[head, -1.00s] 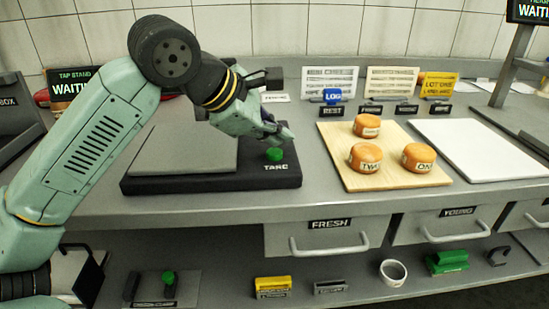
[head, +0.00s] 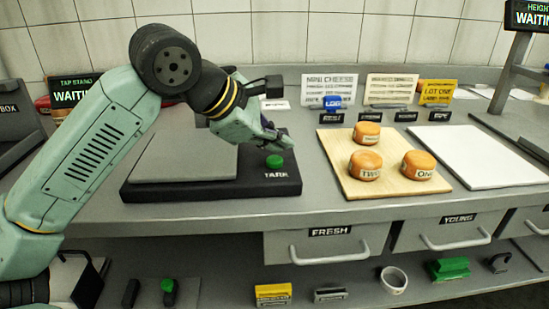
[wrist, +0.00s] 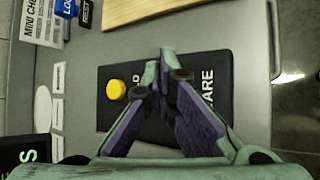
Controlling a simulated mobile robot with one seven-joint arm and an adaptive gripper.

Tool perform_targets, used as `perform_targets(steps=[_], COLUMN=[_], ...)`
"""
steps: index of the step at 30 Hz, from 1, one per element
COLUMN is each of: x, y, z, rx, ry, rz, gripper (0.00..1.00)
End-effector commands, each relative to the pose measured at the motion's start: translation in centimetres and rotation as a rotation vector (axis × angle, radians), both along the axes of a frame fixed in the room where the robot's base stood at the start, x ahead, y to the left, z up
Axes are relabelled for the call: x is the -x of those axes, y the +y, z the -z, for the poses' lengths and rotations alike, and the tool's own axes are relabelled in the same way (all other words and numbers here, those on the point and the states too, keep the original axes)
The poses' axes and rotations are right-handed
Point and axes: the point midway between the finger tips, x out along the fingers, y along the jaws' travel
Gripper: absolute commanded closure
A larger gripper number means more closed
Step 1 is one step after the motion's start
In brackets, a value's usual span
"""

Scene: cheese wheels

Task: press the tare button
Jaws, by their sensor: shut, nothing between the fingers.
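The tare button is a green button (head: 275,161) on the front of the black scale base (head: 230,188), beside the label TARE. My gripper (head: 287,147) is shut and empty, its fingertips just above and slightly right of the green button in the head view. I cannot tell whether they touch it. In the wrist view the closed fingertips (wrist: 166,52) lie over the black base, and the green button is hidden behind the fingers. A yellow button (wrist: 116,90) beside a partly covered label shows there to the left.
A wooden board (head: 350,187) with three orange cheese wheels (head: 366,165) lies right of the scale. A white board (head: 480,160) lies farther right. Signs and a blue tag (head: 333,102) stand behind. Drawers and a lower shelf are below the counter.

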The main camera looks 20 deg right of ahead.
Motion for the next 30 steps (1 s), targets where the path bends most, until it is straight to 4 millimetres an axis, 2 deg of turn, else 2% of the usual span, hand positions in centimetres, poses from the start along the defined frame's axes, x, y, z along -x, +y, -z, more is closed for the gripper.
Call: perform_targets(steps=[8,16,30], x=[0.0,-0.01,-0.01], y=[0.0,0.01,0.0], z=[0.06,0.92,0.93], rx=[0.0,-0.001,0.0], ry=[0.0,0.0,0.0], rz=[0.0,-0.001,0.0], gripper=[1.0,1.0,1.0])
